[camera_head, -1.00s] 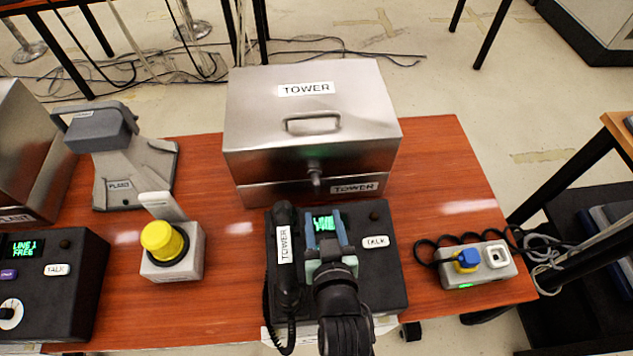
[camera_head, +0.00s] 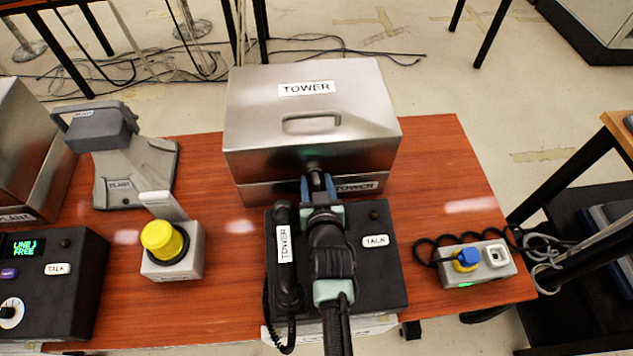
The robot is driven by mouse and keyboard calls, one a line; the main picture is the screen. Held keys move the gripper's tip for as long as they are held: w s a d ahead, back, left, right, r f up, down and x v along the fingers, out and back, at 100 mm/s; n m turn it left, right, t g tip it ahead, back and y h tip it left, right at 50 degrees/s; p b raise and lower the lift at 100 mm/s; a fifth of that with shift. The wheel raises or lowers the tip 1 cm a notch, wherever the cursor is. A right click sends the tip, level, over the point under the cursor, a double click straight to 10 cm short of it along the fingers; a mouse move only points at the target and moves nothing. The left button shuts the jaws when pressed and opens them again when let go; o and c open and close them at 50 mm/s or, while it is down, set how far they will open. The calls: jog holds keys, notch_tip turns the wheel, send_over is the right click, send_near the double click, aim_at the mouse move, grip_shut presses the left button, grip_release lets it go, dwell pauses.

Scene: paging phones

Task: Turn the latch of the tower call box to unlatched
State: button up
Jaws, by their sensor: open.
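The tower call box (camera_head: 265,120) is a closed brushed-metal box with a lid handle (camera_head: 311,124) and TOWER labels, at the back middle of the table. Its latch (camera_head: 313,166) is a small dark knob on the front face, at the seam below the lid. My gripper (camera_head: 317,182) is open, its blue fingers right at the latch, one on each side of its lower part. The fingers hide part of the latch, so its turn angle and any contact are unclear.
The tower phone (camera_head: 385,280) with its handset (camera_head: 287,260) lies below my arm. A yellow button (camera_head: 162,240) and plant lamp (camera_head: 120,165) stand left. A grey socket box (camera_head: 480,275) with a cable is at the right. The table right of the call box (camera_head: 440,180) is clear.

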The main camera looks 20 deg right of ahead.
grip_shut()
jog(key=shift+f+b, duration=0.1)
jog(key=shift+b, duration=0.2)
jog(key=b, duration=0.1)
jog(key=m+y+b, duration=0.1)
jog(key=b, duration=0.1)
jog(key=shift+d+f+m, duration=0.15)
jog(key=shift+f+m, duration=0.1)
jog(key=shift+m, duration=0.05)
jog(key=m+t+y+b, duration=0.1)
jog(key=b, duration=0.2)
jog(key=shift+s+d+m+b, duration=0.1)
jog(key=shift+m+b, duration=0.25)
jog(key=shift+m, duration=0.05)
jog(key=shift+d+f+m+t+y+b, duration=0.15)
jog(key=shift+m+t+y+b, duration=0.55)
jog(key=shift+m+b, duration=1.05)
jog(key=shift+d+r+m+t+y+b, duration=0.1)
jog(key=shift+m+t+y+b, duration=0.3)
jog(key=shift+m+y+b, duration=1.25)
jog(key=shift+h+b, duration=0.65)
jog(key=shift+h, duration=0.1)
